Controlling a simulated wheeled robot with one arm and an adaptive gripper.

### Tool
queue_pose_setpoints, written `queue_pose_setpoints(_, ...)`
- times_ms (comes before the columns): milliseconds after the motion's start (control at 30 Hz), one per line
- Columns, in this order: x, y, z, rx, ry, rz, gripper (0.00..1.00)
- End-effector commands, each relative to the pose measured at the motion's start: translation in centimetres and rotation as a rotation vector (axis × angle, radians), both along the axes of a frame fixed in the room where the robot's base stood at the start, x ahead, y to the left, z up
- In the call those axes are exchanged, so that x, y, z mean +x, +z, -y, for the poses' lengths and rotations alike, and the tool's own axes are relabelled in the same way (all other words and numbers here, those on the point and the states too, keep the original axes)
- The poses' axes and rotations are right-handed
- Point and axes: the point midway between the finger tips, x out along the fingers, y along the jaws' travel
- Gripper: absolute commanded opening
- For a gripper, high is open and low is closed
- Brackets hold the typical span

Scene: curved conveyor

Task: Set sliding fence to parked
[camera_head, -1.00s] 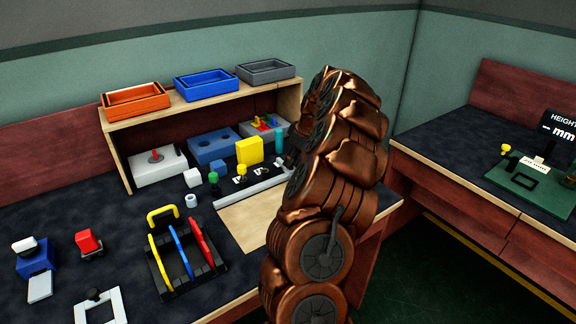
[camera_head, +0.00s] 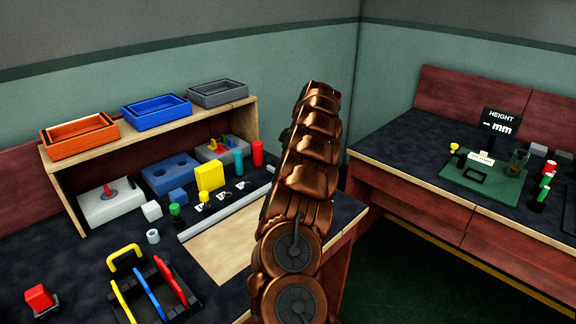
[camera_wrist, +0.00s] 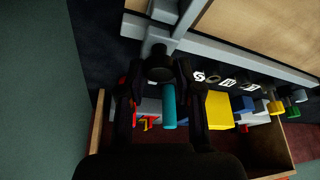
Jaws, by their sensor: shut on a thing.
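The sliding fence's long grey rail (camera_head: 225,208) lies along the back edge of a pale wooden panel in the head view. The rail crosses the top of the wrist view (camera_wrist: 245,58), where a short grey crosspiece (camera_wrist: 187,14) meets it. A round black knob (camera_wrist: 159,66) sits beside this crosspiece. My gripper (camera_wrist: 158,72) is shut on the knob, with one dark finger on each side. Small white-marked labels (camera_wrist: 213,79) lie along the rail to the right of my gripper. In the head view my arm hides the gripper and the knob.
A teal cylinder (camera_wrist: 169,106) stands close to my fingers. A yellow block (camera_head: 210,176) and a red cylinder (camera_head: 258,153) stand behind the rail, under a wooden shelf (camera_head: 150,122) bearing trays. A rack with coloured handles (camera_head: 150,290) is in front. A second bench (camera_head: 400,150) is at right.

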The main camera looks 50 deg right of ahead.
Motion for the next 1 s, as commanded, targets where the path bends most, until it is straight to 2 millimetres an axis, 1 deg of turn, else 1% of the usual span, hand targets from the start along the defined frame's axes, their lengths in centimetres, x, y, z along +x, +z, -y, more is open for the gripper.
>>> queue_pose_setpoints(200, 0.47, 0.01, 0.07, -0.001, 0.010, -0.001, 0.00)
queue_pose_setpoints(600, 0.51, 0.09, 0.30, -0.007, 0.008, 0.004, 0.00)
queue_pose_setpoints(633, 0.51, 0.10, 0.31, -0.007, 0.008, 0.004, 0.37)
queue_pose_setpoints(833, 0.53, 0.08, 0.20, -0.004, 0.009, 0.003, 0.58)
queue_pose_setpoints(1000, 0.61, 0.03, -0.01, -0.002, 0.012, 0.001, 0.58)
